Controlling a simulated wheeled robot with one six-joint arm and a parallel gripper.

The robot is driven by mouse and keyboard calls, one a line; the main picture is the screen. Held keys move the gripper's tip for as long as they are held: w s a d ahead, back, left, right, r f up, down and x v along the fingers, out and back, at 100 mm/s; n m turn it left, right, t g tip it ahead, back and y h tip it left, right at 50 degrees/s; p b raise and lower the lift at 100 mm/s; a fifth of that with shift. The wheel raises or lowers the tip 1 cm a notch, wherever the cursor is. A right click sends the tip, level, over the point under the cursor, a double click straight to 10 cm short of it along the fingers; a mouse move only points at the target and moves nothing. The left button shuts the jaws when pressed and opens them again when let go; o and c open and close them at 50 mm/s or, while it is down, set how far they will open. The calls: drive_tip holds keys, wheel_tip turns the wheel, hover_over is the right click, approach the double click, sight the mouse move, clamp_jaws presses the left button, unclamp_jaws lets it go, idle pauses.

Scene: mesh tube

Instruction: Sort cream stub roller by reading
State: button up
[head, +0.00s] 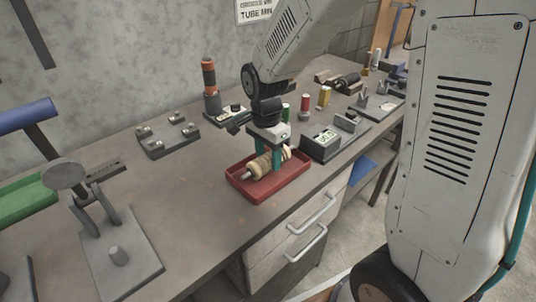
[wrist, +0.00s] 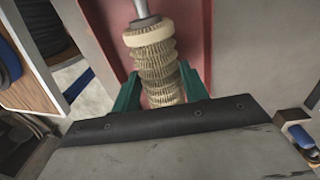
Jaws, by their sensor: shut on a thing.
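The cream stub roller (head: 259,165) is a ribbed cylinder with a grey metal shaft end. It lies over the red tray (head: 248,197), and I cannot tell whether it touches the tray floor. My gripper (head: 277,162) points down with its green fingers around the roller's middle, shut on it. In the wrist view the roller (wrist: 155,65) runs up between the green fingers (wrist: 157,92), with its shaft at the top; its lower end is hidden by the gripper body.
A grey four-post fixture (head: 168,140) lies behind left of the tray. A stand with a round disc (head: 110,235) is at front left. An orange-and-black cylinder (head: 209,85) and several small spools (head: 324,96) stand toward the back. Bare bench (head: 190,215) lies left of the tray.

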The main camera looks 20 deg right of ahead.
drive_tip(key=shift+f, duration=0.55)
idle(0.4)
drive_tip(key=o, duration=1.4)
drive_tip(key=r, duration=0.7)
drive_tip(key=shift+w+r, duration=0.2)
drive_tip(key=shift+w, duration=0.05)
wheel_tip(320, 180, up, 7)
drive_tip(key=shift+r, duration=0.15)
